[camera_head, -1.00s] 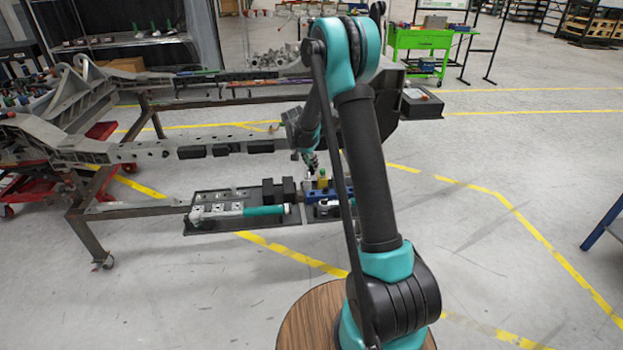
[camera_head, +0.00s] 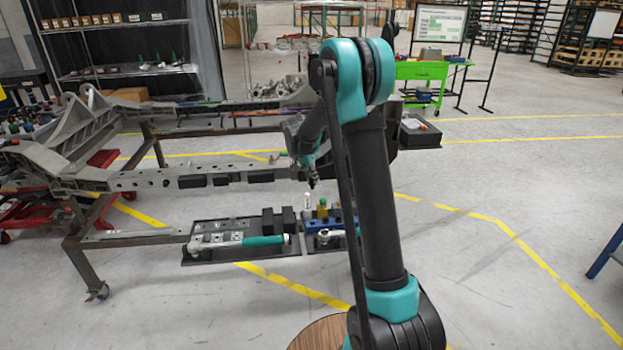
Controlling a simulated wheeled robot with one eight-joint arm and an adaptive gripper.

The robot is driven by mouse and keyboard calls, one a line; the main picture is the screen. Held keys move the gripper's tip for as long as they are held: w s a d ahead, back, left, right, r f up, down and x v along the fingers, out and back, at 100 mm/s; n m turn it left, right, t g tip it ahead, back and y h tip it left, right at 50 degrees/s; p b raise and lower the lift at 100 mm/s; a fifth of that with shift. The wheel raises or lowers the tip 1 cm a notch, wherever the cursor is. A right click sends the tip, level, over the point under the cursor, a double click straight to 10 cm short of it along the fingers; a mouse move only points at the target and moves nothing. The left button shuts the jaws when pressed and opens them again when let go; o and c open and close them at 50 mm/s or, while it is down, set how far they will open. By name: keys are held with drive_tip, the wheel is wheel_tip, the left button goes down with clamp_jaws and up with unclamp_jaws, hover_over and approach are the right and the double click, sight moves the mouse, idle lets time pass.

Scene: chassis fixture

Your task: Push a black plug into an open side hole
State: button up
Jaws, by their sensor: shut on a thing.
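The chassis side rail (camera_head: 150,183) runs across the left and middle, with small round holes in its side face. Three black pieces (camera_head: 226,179) sit along that face; I cannot tell whether they are plugs. My gripper (camera_head: 311,181) is small in view, pointing down just past the rail's right end and above the tool trays. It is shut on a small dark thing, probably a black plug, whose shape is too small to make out. Black blocks (camera_head: 267,221) stand on the left tray (camera_head: 200,260). Which side hole is open cannot be told.
A blue holder (camera_head: 321,225) with small yellow, green and white items stands below my gripper. A teal-handled tool (camera_head: 263,241) lies on the left tray. The chassis stand's leg (camera_head: 84,255) is at lower left. The floor in front is clear.

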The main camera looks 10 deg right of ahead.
drive_tip(key=shift+r, duration=2.3)
